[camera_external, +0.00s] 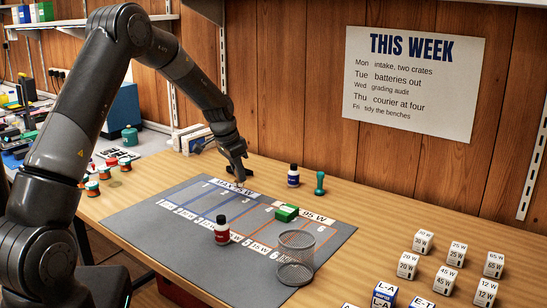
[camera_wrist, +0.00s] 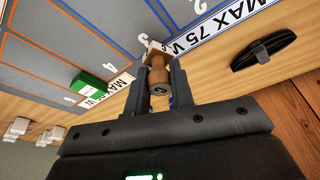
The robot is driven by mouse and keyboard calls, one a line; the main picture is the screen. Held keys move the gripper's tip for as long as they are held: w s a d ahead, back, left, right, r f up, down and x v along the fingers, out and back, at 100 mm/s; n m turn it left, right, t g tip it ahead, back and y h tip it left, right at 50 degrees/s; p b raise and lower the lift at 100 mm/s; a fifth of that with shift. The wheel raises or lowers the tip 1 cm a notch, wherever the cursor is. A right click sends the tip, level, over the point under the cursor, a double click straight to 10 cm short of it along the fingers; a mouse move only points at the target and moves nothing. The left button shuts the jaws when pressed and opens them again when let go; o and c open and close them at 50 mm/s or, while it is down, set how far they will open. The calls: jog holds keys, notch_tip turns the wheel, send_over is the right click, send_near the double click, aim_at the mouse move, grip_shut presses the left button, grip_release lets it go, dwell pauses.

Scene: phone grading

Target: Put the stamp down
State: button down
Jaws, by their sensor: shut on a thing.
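My gripper (camera_external: 238,180) is low over the back edge of the grey mat (camera_external: 180,270), by the MAX 75 W label strip. In the wrist view my gripper (camera_wrist: 161,92) is shut on a stamp (camera_wrist: 158,72) with a brown wooden handle and a pale block at its far end. The block shows over the label strip (camera_wrist: 215,28); I cannot tell whether it touches the surface. In the external view the stamp is mostly hidden by the fingers.
A black oval object (camera_wrist: 263,50) lies nearby. White cubes (camera_external: 445,280) stand right.

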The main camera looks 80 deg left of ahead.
aim_at(238, 180)
jog(key=shift+s+a+f, duration=0.15)
jog(key=shift+a+f, duration=0.05)
jog(key=shift+f, duration=1.95)
jog(key=shift+f, duration=0.1)
jog(key=c, duration=1.3)
grip_release()
jog(key=shift+o, duration=0.2)
